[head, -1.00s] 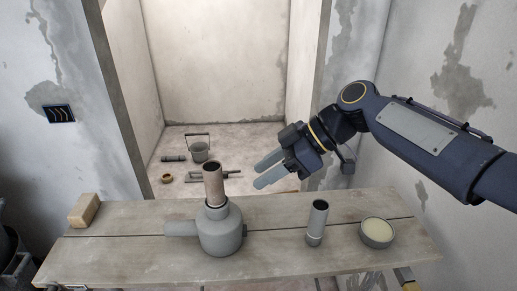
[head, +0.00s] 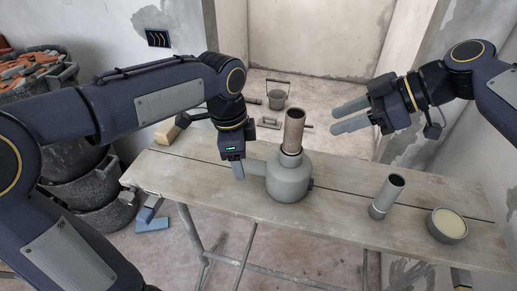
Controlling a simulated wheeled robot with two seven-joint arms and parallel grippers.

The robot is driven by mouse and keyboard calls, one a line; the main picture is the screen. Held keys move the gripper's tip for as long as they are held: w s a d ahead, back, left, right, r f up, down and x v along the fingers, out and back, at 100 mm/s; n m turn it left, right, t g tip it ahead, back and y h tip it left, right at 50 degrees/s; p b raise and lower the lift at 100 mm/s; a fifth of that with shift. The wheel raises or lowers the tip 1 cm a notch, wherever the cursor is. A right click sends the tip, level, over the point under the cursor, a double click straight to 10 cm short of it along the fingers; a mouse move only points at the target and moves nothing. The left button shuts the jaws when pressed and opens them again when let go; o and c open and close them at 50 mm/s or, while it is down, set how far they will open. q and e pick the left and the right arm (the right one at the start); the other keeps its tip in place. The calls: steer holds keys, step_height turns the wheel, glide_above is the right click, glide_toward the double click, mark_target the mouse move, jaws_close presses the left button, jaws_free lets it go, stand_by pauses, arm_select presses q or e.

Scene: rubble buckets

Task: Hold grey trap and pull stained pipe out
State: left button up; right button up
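The grey trap (head: 289,182) stands on the plank bench, with its side spout (head: 257,169) pointing left. The stained pipe (head: 294,131), brownish, stands upright in the trap's top collar. My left gripper (head: 239,174) points down at the spout's left end. One finger shows in front of the spout and the other is hidden, so I cannot tell whether it grips the spout. My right gripper (head: 333,119) is open and empty, to the right of the stained pipe and apart from it, with its fingers pointing left.
A grey tube (head: 386,196) and a round tin with pale contents (head: 447,225) stand at the bench's right. A tan block (head: 167,133) lies at its left end. Rubble buckets (head: 75,170) stand at the left.

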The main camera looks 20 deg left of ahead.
mark_target(258, 172)
arm_select(q)
steer(key=w+d+m, duration=0.1)
steer(key=w, duration=0.1)
steer(key=w+d+f+m, duration=0.1)
steer(key=d+m, duration=0.1)
steer(key=shift+w+g+y, duration=0.4)
steer(key=shift+w+d+f+m, duration=0.1)
steer(key=shift+w+f+m, duration=0.1)
steer(key=shift+m, duration=0.1)
step_height(258, 172, down, 8)
steer(key=shift+r, duration=0.2)
steer(key=c, duration=1.1)
steer(key=o, duration=0.4)
steer(key=c, duration=0.3)
steer(key=shift+c, duration=0.2)
